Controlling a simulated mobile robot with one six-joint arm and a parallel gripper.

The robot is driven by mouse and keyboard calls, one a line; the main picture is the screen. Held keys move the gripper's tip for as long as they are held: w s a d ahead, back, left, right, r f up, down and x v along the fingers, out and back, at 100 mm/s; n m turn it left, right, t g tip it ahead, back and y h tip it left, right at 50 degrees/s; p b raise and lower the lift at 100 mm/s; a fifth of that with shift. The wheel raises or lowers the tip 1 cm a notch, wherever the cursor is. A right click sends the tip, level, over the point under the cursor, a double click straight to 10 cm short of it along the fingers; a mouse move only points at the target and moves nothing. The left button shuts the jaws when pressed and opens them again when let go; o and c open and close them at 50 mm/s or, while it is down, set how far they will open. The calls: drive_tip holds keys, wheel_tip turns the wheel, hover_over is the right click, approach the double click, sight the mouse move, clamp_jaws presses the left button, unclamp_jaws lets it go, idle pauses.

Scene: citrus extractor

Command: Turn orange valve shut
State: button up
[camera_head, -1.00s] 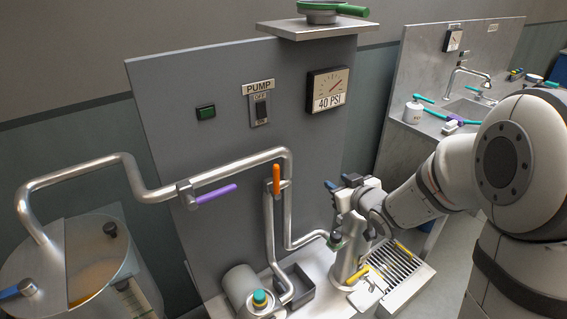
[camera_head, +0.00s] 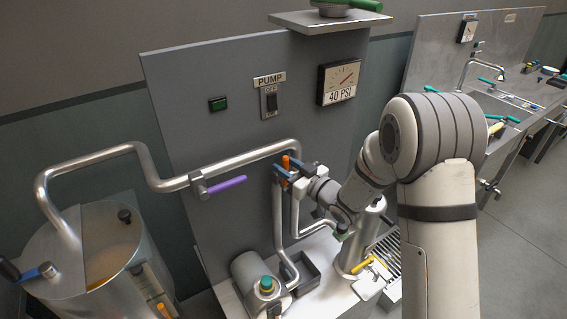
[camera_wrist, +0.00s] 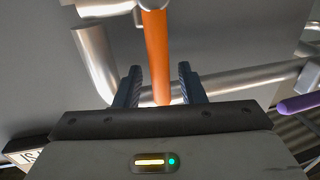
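The orange valve handle (camera_head: 286,161) stands upright on the steel pipe of the grey panel, partly hidden by my gripper in the head view. In the wrist view the orange handle (camera_wrist: 156,50) runs down between the fingers, with a gap visible on each side. My gripper (camera_head: 285,174) is at the handle with its dark fingers apart. The wrist view shows the open gripper (camera_wrist: 158,85) with a finger on either side of the handle's end. I see no clear contact.
A purple valve handle (camera_head: 226,186) sticks out from the pipe to the left. A pump switch (camera_head: 271,99) and a 40 PSI gauge (camera_head: 340,82) are on the panel above. A steel tank (camera_head: 50,245) stands at left; a yellow-handled part (camera_head: 372,264) lies lower right.

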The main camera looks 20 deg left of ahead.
drive_tip(key=shift+w+a, duration=0.1)
drive_tip(key=shift+a, duration=0.2)
clamp_jaws()
